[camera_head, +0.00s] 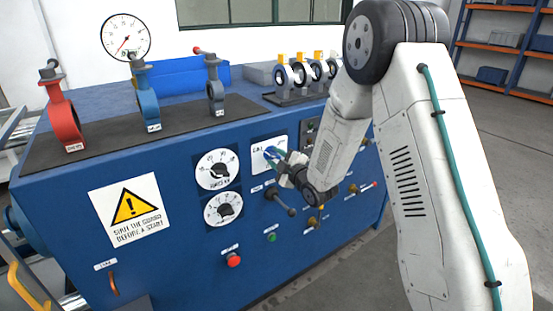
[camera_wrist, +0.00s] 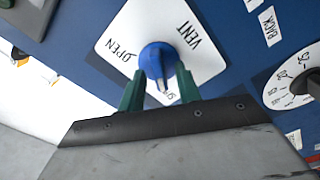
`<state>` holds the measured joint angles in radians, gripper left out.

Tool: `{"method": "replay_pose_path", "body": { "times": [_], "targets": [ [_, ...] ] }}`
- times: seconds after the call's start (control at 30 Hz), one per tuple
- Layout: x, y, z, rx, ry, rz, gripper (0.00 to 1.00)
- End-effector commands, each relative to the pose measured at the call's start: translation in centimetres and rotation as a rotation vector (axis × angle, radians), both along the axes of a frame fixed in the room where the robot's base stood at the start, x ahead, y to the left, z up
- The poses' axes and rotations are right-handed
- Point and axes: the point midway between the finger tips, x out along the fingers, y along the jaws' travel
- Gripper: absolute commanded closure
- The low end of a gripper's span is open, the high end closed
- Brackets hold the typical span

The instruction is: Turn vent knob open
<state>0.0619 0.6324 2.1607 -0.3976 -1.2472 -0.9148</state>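The vent knob (camera_wrist: 158,58) is a blue round knob on a white square plate (camera_wrist: 208,52) with the words OPEN and VENT. Its pale pointer line faces the lower edge of the plate, toward a label mostly hidden by my gripper. My gripper (camera_wrist: 160,72) has its green fingers on either side of the knob, spread apart. I cannot tell whether they touch it.
Two dials (camera_head: 217,169) sit left of the plate. A dark lever (camera_head: 281,203) sticks out just below my gripper. A red button (camera_head: 234,260) and a green button (camera_head: 271,237) are lower. Red (camera_head: 63,118), blue (camera_head: 144,95) and grey (camera_head: 213,88) valves stand on top.

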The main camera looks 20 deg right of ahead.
Motion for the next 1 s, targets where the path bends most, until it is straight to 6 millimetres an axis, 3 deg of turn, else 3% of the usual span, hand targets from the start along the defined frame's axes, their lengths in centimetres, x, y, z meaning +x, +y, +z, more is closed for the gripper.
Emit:
{"method": "replay_pose_path", "body": {
  "times": [0.23,0.37,0.73,1.0],
  "targets": [
    [0.1,0.05,0.02,0.0,0.0,0.0,0.66],
    [0.1,0.03,0.02,0.0,0.0,0.0,1.0],
    [0.08,0.02,0.04,0.028,0.009,0.0,1.0],
    [0.09,-0.02,0.1,0.168,0.054,0.001,1.0]
  ]
}}
